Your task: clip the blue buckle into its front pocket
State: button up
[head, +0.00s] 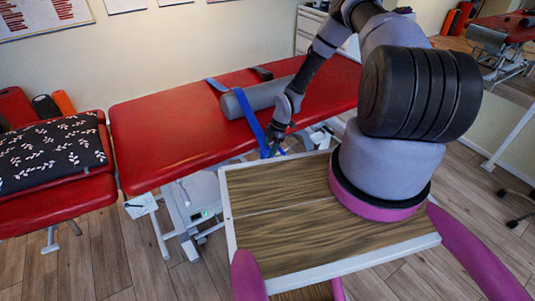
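A blue strap (250,121) runs over a grey roll (262,97) on the red treatment table (165,128) and comes down to the table's front edge. Its other end shows behind the roll. My gripper (273,148) is at this front edge, right beside the lower end of the strap. The fingers are small and dark here, and I cannot tell whether they are open or shut, or whether they touch the strap. I cannot make out the blue buckle or its front pocket; they may be hidden at my gripper.
A small dark piece (262,73) lies behind the roll. A red bench (60,205) with a black leaf-patterned cushion (52,158) stands at left. A white cabinet (309,29) stands behind the table. The left half of the table top is clear.

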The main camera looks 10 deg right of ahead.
jog(key=shift+w+d, duration=0.1)
jog(key=shift+d, duration=0.2)
jog(key=v, duration=1)
jog(key=shift+a+r, duration=0.15)
jog(key=shift+r, duration=0.2)
jog(key=s+d+r+m+t+h, duration=0.15)
jog(key=r+m, duration=0.25)
jog(key=r, duration=0.8)
jog(key=d+r+m+t+h, duration=0.1)
jog(key=d+r+m, duration=0.25)
jog(key=r, duration=0.85)
jog(key=s+d+r+m+t+h, duration=0.15)
jog(key=r+m, duration=0.35)
jog(key=r, duration=0.7)
jog(key=s+a+r+m+t, duration=0.1)
jog(key=s+r+m, duration=0.3)
jog(key=s+r, duration=0.2)
jog(key=s+a+r+m+t+y, duration=0.1)
jog(key=s+a+r+m+t, duration=0.1)
jog(key=s+r+m, duration=0.3)
jog(key=s+a+r+m+t, duration=0.1)
jog(key=s+r+m, duration=0.3)
jog(key=s+r, duration=0.5)
jog(key=shift+s+a+r+y, duration=0.2)
jog(key=shift+s+a+y, duration=0.05)
jog(key=shift+a+y, duration=0.15)
